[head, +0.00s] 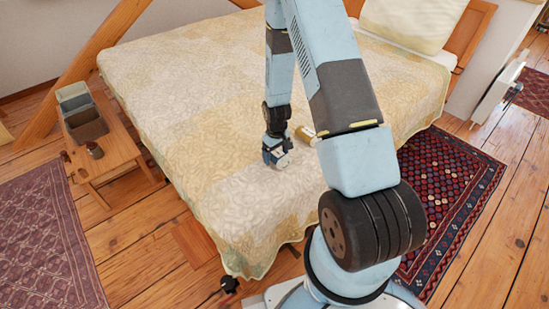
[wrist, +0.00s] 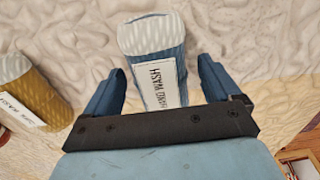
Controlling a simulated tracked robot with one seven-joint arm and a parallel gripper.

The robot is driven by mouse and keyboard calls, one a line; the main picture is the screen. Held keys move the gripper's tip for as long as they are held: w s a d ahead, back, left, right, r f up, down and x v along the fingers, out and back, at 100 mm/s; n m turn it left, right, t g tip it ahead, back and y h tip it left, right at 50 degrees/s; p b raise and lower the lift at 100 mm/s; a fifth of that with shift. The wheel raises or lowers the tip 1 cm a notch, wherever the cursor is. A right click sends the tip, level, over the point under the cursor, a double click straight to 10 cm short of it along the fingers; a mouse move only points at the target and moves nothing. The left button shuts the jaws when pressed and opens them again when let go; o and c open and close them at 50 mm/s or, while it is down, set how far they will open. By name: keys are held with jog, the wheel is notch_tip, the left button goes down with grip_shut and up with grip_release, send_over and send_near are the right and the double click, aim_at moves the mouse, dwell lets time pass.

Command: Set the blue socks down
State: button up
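The blue socks (wrist: 152,62) are a rolled blue bundle with a pale ribbed end and a white label that reads "HAND WASH". In the wrist view they lie between the two fingers of my gripper (wrist: 160,80), with their near end hidden by the palm. The fingers are spread, with a strip of bedspread showing on each side of the bundle. In the head view my gripper (head: 277,158) is low over the bed (head: 215,130), and the socks are mostly hidden by it. The socks appear to rest on the bedspread.
A mustard bundle (wrist: 30,95) with a white label lies on the bed to the left in the wrist view; it also shows in the head view (head: 305,134). A wooden bench (head: 115,150) with grey bins (head: 84,118) stands left of the bed. Bedspread around is mostly clear.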

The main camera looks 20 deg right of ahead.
jog(key=c, duration=1.2)
jog(key=shift+r, duration=0.15)
